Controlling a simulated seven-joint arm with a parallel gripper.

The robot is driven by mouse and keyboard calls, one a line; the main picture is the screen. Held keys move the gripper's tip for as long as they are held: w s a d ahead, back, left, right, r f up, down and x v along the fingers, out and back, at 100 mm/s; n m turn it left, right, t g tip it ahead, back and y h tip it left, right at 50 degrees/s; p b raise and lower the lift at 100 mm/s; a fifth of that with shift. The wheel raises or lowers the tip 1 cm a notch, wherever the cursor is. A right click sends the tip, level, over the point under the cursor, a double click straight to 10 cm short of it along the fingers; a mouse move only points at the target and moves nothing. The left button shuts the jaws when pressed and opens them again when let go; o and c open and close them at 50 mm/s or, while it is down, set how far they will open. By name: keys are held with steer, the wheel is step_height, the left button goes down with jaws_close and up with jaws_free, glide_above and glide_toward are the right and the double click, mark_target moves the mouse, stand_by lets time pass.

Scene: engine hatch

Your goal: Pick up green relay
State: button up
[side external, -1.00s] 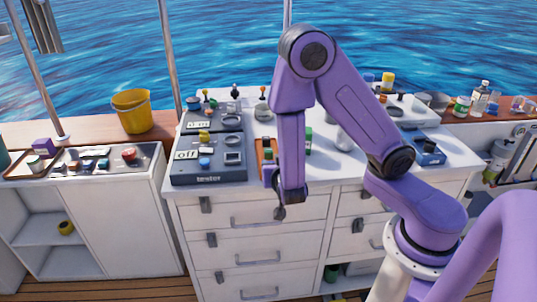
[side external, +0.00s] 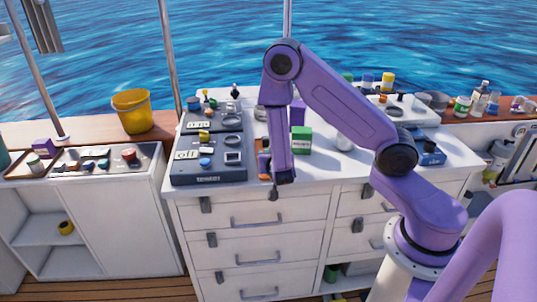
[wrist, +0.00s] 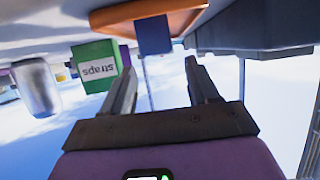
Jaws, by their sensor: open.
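My gripper (side external: 279,186) hangs low at the front edge of the white counter, beside an orange tray (side external: 262,144). In the wrist view my gripper (wrist: 160,72) is open, with nothing between its fingers. A dark blue block (wrist: 153,33) lies beyond the fingertips against the orange tray (wrist: 165,16). No green relay can be made out for sure. A small green piece (side external: 214,104) sits at the back of the tester panel, too small to identify. The large green box (side external: 301,141) reads "straps" in the wrist view (wrist: 97,66). My arm hides part of the tray.
The dark tester panel (side external: 208,171) stands left of my gripper. A grey-white cylinder (wrist: 36,88) stands near the green box in the wrist view. A blue tray (side external: 430,154) and several bottles are at the right. Free counter lies right of the green box.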

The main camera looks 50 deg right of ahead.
steer(key=shift+x, duration=2.8)
steer(key=shift+w+a, duration=0.1)
jaws_close()
